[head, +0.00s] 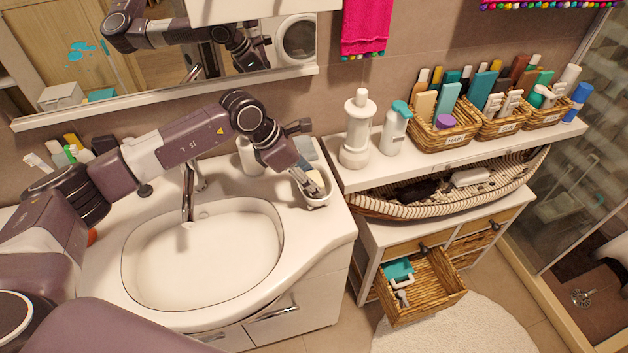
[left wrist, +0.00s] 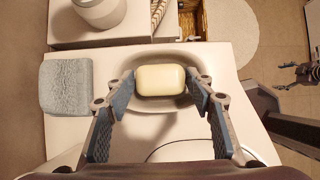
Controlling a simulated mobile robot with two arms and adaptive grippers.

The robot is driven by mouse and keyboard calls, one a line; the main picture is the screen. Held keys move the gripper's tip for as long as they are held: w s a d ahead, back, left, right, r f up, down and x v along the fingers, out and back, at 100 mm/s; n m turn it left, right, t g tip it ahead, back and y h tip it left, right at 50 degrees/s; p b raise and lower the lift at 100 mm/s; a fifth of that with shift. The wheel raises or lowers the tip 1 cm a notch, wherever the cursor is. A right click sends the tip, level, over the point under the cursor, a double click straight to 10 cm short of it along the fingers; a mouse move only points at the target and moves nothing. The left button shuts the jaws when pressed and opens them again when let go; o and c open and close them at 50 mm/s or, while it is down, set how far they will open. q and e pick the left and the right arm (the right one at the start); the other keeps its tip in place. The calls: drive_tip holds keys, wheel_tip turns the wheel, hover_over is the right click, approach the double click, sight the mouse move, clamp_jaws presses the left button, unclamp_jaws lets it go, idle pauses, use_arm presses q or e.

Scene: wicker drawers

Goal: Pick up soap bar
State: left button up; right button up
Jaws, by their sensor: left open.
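The pale yellow soap bar (left wrist: 161,80) lies in a white soap dish (left wrist: 196,52) on the sink counter. My left gripper (left wrist: 168,84) is open, with one finger on each side of the bar. Its fingertips are close to the bar's ends; whether they touch cannot be told. In the head view my left gripper (head: 316,196) points down at the dish (head: 326,186) at the sink's right end, and its fingers partly hide the soap (head: 315,180). Part of what looks like my right gripper (left wrist: 298,73) shows small at the right edge of the left wrist view, its jaws unclear.
A folded grey-blue towel (left wrist: 66,86) lies beside the dish. The sink basin (head: 203,255) is empty, with a tap (head: 188,190) behind it. A shelf (head: 455,150) with bottles and baskets stands to the right. A wicker drawer (head: 425,290) is pulled open below it.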

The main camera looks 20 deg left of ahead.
use_arm(q)
drive_tip(key=c, duration=0.8)
drive_tip(key=shift+r, duration=0.15)
drive_tip(key=shift+c, duration=0.2)
